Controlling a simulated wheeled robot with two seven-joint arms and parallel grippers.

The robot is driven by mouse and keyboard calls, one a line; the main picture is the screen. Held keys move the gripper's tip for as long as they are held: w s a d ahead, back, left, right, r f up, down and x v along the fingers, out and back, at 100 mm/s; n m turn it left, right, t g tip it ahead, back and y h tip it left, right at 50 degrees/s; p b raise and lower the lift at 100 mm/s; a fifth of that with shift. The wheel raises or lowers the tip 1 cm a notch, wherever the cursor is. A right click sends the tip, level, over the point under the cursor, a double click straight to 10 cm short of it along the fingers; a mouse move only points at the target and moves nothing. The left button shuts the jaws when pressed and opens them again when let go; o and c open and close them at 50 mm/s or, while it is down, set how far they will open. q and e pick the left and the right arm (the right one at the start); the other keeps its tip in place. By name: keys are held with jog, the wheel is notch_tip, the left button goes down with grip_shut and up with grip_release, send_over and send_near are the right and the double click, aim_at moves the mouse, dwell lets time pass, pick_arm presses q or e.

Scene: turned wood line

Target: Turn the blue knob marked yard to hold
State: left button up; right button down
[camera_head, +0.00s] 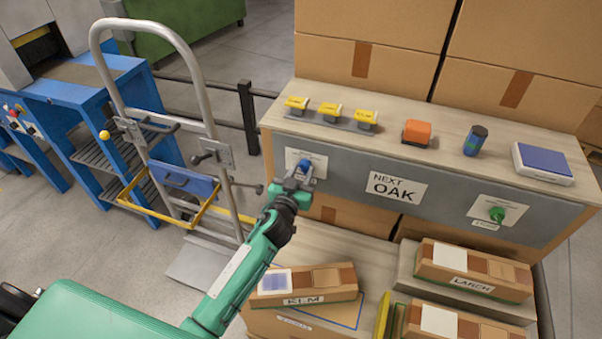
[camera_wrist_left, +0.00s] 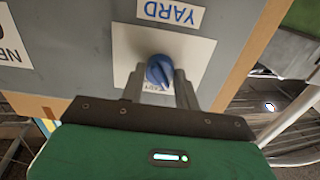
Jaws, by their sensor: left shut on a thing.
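The blue knob (camera_wrist_left: 159,70) sits on a white plate (camera_wrist_left: 190,48) on the grey panel. The wrist view shows it upside down, with the YARD label (camera_wrist_left: 172,12) beside the plate. Small lettering on the plate is partly covered by the fingers; I cannot read a hold mark. In the head view the knob (camera_head: 305,164) is partly hidden by my left gripper (camera_head: 301,172). The left gripper also shows in the wrist view (camera_wrist_left: 158,80), its fingers on both sides of the knob, shut on it. My right gripper is out of view.
A green knob (camera_head: 497,214) sits on the panel's right. Between them is a NEXT OAK sign (camera_head: 396,186). Yellow-topped blocks (camera_head: 330,112), an orange block (camera_head: 417,132) and a dark blue cylinder (camera_head: 475,140) stand on top. Cartons (camera_head: 305,284) lie below; a hand truck (camera_head: 180,150) stands left.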

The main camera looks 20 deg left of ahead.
pick_arm(q)
jog(key=m, duration=0.4)
jog(key=shift+m, duration=2)
jog(key=m, duration=0.3)
jog(key=shift+m, duration=1.5)
jog(key=shift+m+p, duration=0.35)
jog(key=shift+m, duration=0.85)
jog(key=o, duration=0.8)
jog(key=shift+c, duration=0.2)
jog(key=shift+o, duration=1.1)
jog(key=s+b, duration=0.2)
jog(key=s, duration=1.1)
jog(key=shift+s+a, duration=0.2)
jog(key=shift+s, duration=0.2)
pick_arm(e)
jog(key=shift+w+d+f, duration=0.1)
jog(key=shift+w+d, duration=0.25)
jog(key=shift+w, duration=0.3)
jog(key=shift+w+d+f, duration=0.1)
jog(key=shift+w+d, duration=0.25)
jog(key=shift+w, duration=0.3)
